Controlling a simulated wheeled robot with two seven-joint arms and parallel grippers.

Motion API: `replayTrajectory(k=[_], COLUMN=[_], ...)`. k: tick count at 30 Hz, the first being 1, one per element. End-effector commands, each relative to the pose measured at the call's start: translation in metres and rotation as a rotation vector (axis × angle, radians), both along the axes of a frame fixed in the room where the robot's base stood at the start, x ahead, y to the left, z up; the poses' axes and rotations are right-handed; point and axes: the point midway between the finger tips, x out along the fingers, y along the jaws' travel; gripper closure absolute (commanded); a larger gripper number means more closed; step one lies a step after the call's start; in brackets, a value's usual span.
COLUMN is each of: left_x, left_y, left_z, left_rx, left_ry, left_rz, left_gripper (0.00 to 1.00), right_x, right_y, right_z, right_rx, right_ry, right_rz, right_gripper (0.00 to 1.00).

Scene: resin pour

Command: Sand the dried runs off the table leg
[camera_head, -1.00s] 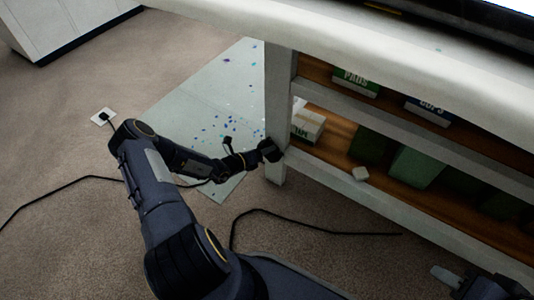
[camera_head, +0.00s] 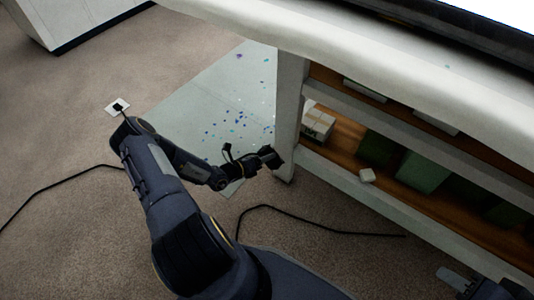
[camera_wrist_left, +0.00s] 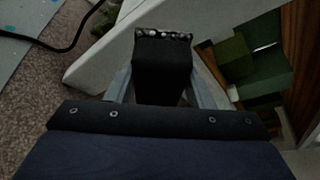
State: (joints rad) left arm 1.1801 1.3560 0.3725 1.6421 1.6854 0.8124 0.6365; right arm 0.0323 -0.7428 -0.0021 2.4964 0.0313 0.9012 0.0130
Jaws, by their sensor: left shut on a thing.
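The pale table leg (camera_head: 288,110) stands upright at the left end of the shelved table. My left gripper (camera_head: 271,157) is at the lower part of this leg, on its left side. It is shut on a dark block (camera_wrist_left: 163,65), which sits between the two grey fingers in the left wrist view. A row of small pale bumps shows along the block's far edge. The block is close to the leg; I cannot tell whether it touches. No dried runs can be made out on the leg. My right gripper (camera_head: 458,278) is partly in view at the lower right; its jaws are unclear.
A pale sheet with coloured specks (camera_head: 215,110) lies on the carpet left of the leg. Black cables (camera_head: 300,220) cross the floor.

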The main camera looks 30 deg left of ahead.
Motion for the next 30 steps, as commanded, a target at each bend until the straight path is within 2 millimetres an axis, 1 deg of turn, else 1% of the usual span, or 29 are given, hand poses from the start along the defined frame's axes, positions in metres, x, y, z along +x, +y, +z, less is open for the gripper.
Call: replayTrajectory(k=[8, 11, 18, 20, 27, 29, 30], left_x=[-0.002, -0.007, -0.027, -0.03, -0.03, -0.028, -0.026], left_y=[0.0, 0.0, 0.002, 0.002, 0.002, 0.002, 0.001], left_z=[0.0, 0.0, 0.001, 0.0, 0.0, 0.003, 0.009], left_rx=[0.0, 0.001, 0.0, 0.0, 0.0, 0.0, 0.001], left_ry=[0.001, 0.002, 0.002, 0.002, 0.001, -0.001, -0.003], left_rz=[-0.001, -0.001, 0.0, 0.0, -0.001, -0.002, -0.005], left_gripper=[0.77, 0.77, 0.77, 0.77, 0.77, 0.77, 0.77], right_x=[0.0, 0.0, 0.0, 0.0, 0.0, 0.0, 0.0], right_y=[0.0, 0.0, 0.0, 0.0, 0.0, 0.0, 0.0], right_z=[0.0, 0.003, 0.009, 0.01, 0.009, 0.009, 0.009], right_rx=[0.0, 0.0, 0.0, 0.0, 0.0, 0.0, 0.0], right_ry=[0.0, 0.0, 0.0, 0.0, 0.0, 0.0, 0.0], right_rz=[0.0, 0.0, 0.0, 0.0, 0.0, 0.0, 0.0], right_gripper=[0.64, 0.64, 0.64, 0.64, 0.64, 0.64, 0.64])
